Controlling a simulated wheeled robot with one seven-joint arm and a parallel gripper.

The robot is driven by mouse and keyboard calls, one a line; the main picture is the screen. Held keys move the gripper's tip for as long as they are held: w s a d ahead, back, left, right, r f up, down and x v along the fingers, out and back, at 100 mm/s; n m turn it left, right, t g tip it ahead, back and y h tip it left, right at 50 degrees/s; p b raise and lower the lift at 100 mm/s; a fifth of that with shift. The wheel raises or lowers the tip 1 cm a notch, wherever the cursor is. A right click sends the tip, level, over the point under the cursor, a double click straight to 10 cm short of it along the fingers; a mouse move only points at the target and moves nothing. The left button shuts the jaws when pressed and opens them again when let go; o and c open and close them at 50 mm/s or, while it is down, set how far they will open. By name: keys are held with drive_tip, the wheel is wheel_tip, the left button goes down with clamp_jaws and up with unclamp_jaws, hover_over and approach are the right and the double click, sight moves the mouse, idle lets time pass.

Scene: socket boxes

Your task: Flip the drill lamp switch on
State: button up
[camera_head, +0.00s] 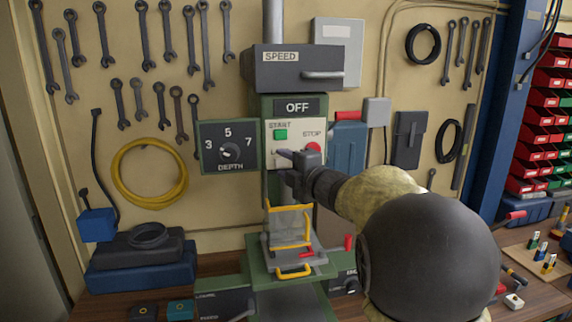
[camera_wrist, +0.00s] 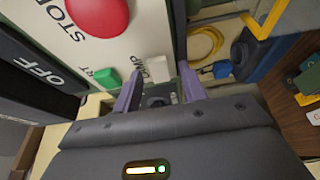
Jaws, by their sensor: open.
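The drill press has a white control panel (camera_head: 299,136) with a green START button (camera_head: 281,134) and a red STOP button (camera_head: 313,148). In the wrist view, a lamp label (camera_wrist: 157,68) is on the panel, with a small white switch (camera_wrist: 163,92) beside it. My gripper (camera_wrist: 160,88) is open and empty. Its two purple fingers point at the panel, with the switch showing between them. Whether they touch it or the panel, I cannot tell. In the head view my gripper (camera_head: 283,157) covers the lower part of the panel and hides the switch. Whether the switch is on or off is unclear.
An OFF sign (camera_head: 297,106) sits above the panel, and a depth dial box (camera_head: 229,147) stands to its left. Below are a yellow-framed guard (camera_head: 290,225) and the drill table (camera_head: 258,273). Wrenches and a yellow cable coil (camera_head: 149,172) hang on the wall.

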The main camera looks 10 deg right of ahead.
clamp_jaws()
drive_tip(key=shift+a+f+m+h+b, duration=0.15)
drive_tip(key=shift+m+h+b, duration=0.15)
drive_tip(key=shift+b, duration=0.6)
drive_tip(key=m+t+h+b, duration=0.1)
drive_tip(key=b, duration=0.2)
drive_tip(key=shift+a+h, duration=0.15)
drive_tip(key=shift+h, duration=0.25)
drive_tip(key=m+h+b, duration=0.1)
drive_tip(key=b, duration=0.2)
drive_tip(key=m+h+b, duration=0.1)
drive_tip(key=b, duration=0.2)
drive_tip(key=h+b, duration=0.2)
drive_tip(key=b, duration=0.2)
drive_tip(key=shift+s+a+m+t, duration=0.1)
drive_tip(key=shift+a+m+t, duration=0.2)
drive_tip(key=shift+m, duration=0.1)
drive_tip(key=shift+r+b, duration=0.25)
drive_tip(key=shift+b, duration=0.05)
unclamp_jaws()
drive_tip(key=shift+f, duration=0.1)
